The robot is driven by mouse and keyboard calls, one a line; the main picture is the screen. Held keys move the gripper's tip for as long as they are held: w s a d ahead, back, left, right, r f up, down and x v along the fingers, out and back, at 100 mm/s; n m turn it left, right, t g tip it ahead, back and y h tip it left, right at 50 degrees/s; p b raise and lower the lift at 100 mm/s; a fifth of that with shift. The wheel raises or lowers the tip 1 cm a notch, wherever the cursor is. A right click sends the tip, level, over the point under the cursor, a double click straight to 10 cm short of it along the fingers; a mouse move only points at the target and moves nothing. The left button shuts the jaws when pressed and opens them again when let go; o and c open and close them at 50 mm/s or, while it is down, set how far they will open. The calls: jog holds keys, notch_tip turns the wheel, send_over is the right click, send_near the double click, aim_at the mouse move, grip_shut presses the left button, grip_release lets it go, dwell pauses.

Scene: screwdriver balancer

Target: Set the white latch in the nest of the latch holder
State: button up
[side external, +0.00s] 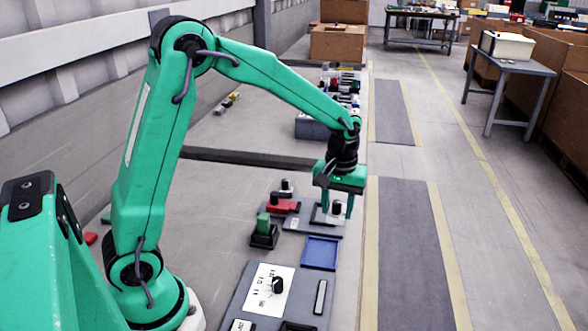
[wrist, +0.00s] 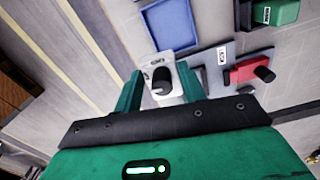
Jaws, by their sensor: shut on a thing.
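The white latch (side external: 322,215), a pale plate with a black knob, is between the fingers of my gripper (side external: 337,208). It also shows in the wrist view (wrist: 180,56), with its black knob upright between the two green fingers of my gripper (wrist: 160,74). My gripper is shut on it. A grey plate with a small white label, seemingly the latch holder (side external: 296,223), lies at the latch's left; it shows at the latch's right in the wrist view (wrist: 212,57). I cannot tell whether the latch touches it. The nest is not clearly visible.
A red piece with a black knob (side external: 281,206) is behind the grey plate. A green block (side external: 263,222) stands in a black holder. A blue tray (side external: 320,252) lies in front, beside a grey panel with a white dial plate (side external: 262,302). The bench's right edge is close.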

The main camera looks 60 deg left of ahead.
jog(key=w+a+f, duration=0.2)
jog(key=w+a, duration=0.2)
jog(key=a, duration=0.6)
jog(key=shift+w+a+n, duration=0.25)
jog(key=shift+w+n, duration=0.15)
jog(key=shift+f, duration=0.1)
jog(key=shift+f, duration=3.15)
jog(key=o, duration=1.1)
jog(key=shift+r, duration=0.1)
jog(key=shift+r, duration=3.8)
jog(key=shift+r, duration=0.1)
